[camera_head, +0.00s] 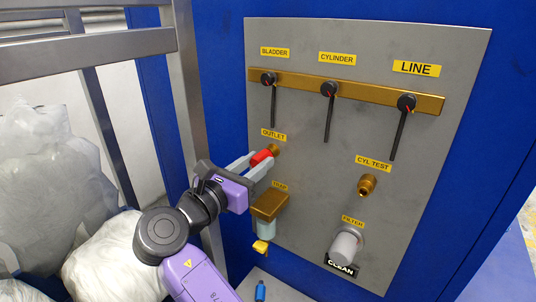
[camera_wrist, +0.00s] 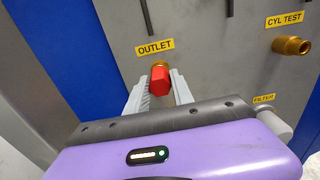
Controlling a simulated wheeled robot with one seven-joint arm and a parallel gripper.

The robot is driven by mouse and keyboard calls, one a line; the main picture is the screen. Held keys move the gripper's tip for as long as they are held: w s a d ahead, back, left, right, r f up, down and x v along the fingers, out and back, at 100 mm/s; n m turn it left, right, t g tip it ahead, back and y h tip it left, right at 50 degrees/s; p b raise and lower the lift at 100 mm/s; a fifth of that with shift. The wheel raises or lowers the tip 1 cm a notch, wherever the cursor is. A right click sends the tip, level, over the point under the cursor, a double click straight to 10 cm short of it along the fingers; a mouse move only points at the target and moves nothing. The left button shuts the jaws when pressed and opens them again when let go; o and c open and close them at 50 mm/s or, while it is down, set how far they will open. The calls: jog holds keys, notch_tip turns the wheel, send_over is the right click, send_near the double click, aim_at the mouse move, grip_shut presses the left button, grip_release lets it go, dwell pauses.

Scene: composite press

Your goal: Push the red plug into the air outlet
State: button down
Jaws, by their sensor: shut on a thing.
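The red plug (camera_head: 261,158) is held between the fingers of my gripper (camera_head: 263,163), right at the brass air outlet (camera_head: 274,149) under the OUTLET label. In the wrist view the red plug (camera_wrist: 160,80) sits between the two grey fingertips (camera_wrist: 160,86). Its far end meets or overlaps the brass outlet (camera_wrist: 160,64), of which only a thin rim shows above it. I cannot tell how deep the plug sits in the outlet.
The brass trap (camera_head: 269,206) with a clear bowl hangs just below my gripper. A brass CYL TEST fitting (camera_head: 367,186) and a filter (camera_head: 345,246) stand out at the right. Three black levers hang above on a brass bar (camera_head: 300,87). A metal frame (camera_head: 90,55) and white bags stand left.

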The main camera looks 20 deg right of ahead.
jog(key=c, duration=1)
grip_release()
jog(key=shift+d, duration=0.1)
jog(key=b+v, duration=0.2)
jog(key=v, duration=0.6)
